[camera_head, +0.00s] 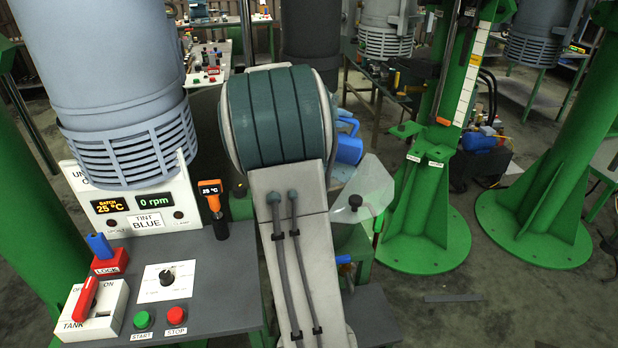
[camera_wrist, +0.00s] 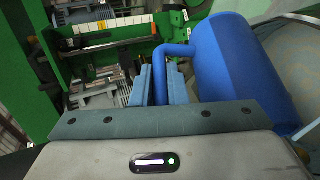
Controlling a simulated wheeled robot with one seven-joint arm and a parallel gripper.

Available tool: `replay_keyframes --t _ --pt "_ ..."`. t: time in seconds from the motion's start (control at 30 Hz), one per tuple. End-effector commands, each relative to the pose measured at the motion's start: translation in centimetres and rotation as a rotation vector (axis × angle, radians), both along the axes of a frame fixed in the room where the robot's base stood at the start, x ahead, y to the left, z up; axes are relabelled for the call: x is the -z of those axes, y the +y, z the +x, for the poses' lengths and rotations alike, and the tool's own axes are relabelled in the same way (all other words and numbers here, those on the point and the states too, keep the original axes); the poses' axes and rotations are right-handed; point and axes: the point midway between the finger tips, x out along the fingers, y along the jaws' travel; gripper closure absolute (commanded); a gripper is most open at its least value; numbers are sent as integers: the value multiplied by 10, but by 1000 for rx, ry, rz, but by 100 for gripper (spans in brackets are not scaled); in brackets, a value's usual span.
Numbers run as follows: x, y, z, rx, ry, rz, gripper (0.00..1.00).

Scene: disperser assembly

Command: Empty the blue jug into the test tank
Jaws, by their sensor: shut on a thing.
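The blue jug (camera_wrist: 245,75) fills the right of the wrist view. My gripper (camera_wrist: 160,85) is shut on its handle (camera_wrist: 172,50), with one finger on each side. The tank is not clearly visible in the head view, where my arm covers much of the middle.
A translucent guard (camera_head: 366,192) stands right of my arm, below the jug. A control panel (camera_head: 215,285) with a red lever switch (camera_head: 86,298) and buttons is at left, under a large grey motor (camera_head: 105,70).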

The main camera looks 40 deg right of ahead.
Motion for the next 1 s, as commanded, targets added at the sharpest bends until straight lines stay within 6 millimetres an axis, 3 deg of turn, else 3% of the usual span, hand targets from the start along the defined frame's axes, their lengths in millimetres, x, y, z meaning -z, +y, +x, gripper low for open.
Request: replay_keyframes --t 1.0 --pt "0 3 2 -1 14 -27 100"
